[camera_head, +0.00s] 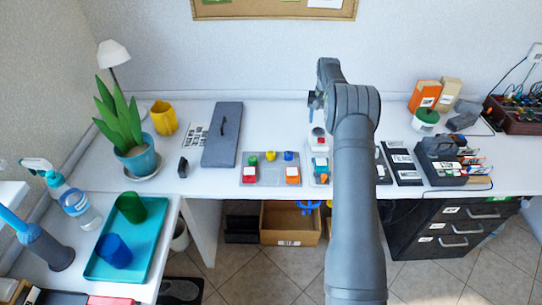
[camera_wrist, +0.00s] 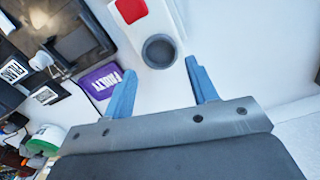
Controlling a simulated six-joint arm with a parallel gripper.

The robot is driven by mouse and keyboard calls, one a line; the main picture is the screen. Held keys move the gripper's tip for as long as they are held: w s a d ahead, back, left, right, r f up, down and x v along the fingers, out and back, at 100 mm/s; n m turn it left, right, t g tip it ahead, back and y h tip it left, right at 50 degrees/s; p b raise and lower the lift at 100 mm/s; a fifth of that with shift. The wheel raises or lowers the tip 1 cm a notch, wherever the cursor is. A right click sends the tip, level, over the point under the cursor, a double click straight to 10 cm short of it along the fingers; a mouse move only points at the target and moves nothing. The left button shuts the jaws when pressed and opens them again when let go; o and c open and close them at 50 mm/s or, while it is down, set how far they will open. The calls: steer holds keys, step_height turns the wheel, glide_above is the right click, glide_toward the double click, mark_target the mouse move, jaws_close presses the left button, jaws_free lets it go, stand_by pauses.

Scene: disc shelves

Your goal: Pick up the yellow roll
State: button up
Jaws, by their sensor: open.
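A small yellow piece (camera_head: 270,156), which may be the yellow roll, stands at the back of a grey tray (camera_head: 270,181) between a green and a blue piece. A larger yellow pot-like object (camera_head: 163,117) stands at the back left of the desk. I cannot tell for sure which is meant by the roll. My gripper (camera_head: 313,101) is above the desk, right of the grey tray. In the wrist view its two blue fingers (camera_wrist: 160,68) are open with nothing between them. No yellow thing shows in the wrist view.
Below my gripper, a white stand with a red square (camera_wrist: 131,10) and a dark round recess (camera_wrist: 159,51) lies beside a purple labelled block (camera_wrist: 102,85).

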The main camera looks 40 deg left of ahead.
steer(key=shift+o, duration=0.6)
steer(key=shift+s+a+r, duration=0.1)
steer(key=shift+s+a, duration=0.05)
steer(key=shift+s, duration=0.05)
steer(key=s+a+r+n, duration=0.3)
steer(key=s+a+n, duration=0.15)
steer(key=s, duration=0.35)
steer(key=n+y, duration=0.2)
steer(key=n, duration=0.5)
glide_toward(271, 153)
steer(key=f, duration=0.1)
steer(key=a+f, duration=0.1)
steer(key=shift+s+f, duration=0.15)
steer(key=shift+f, duration=0.2)
steer(key=shift+a+f, duration=0.15)
steer(key=shift+f, duration=1.3)
steer(key=shift+a+f, duration=0.15)
steer(key=shift+f, duration=1.25)
steer(key=c, duration=1.1)
